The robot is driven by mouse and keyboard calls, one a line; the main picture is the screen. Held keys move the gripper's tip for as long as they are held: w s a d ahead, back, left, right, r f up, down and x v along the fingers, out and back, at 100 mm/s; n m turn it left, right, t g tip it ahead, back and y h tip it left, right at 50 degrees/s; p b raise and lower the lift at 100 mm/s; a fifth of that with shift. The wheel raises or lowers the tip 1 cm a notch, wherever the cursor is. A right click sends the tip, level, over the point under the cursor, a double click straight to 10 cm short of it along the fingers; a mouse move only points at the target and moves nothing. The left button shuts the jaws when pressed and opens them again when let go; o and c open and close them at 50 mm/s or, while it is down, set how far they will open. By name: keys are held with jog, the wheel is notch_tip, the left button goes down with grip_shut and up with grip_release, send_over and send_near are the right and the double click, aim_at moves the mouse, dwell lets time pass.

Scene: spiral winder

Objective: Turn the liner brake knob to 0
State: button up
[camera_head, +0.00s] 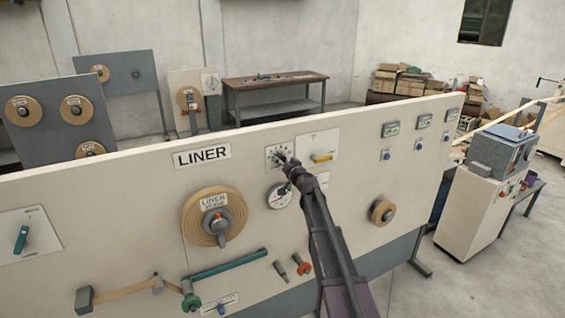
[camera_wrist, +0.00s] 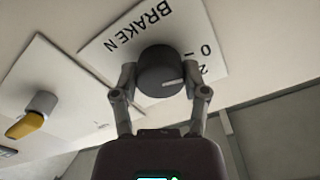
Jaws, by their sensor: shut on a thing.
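The liner brake knob (camera_wrist: 160,72) is a round dark knob with a pale pointer line, on a white plate (camera_wrist: 112,42) marked BRAKE N. In the wrist view the pointer aims to the picture's right, toward the printed numbers, seemingly between 0 and 2. My gripper (camera_wrist: 160,80) is shut on the knob, with one finger on each side. In the head view my gripper (camera_head: 285,160) reaches the small dial plate (camera_head: 272,152) right of the LINER sign (camera_head: 202,156) and hides most of the knob.
A round gauge (camera_head: 279,196) sits just below the dial. A plate with a yellow handle (camera_head: 321,157) is close on the right and also shows in the wrist view (camera_wrist: 25,124). The liner roll (camera_head: 196,222) is at the lower left.

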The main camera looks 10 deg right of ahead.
jog(key=shift+w, duration=0.1)
jog(key=o, duration=1.1)
jog(key=shift+o, duration=0.2)
jog(key=v, duration=1.2)
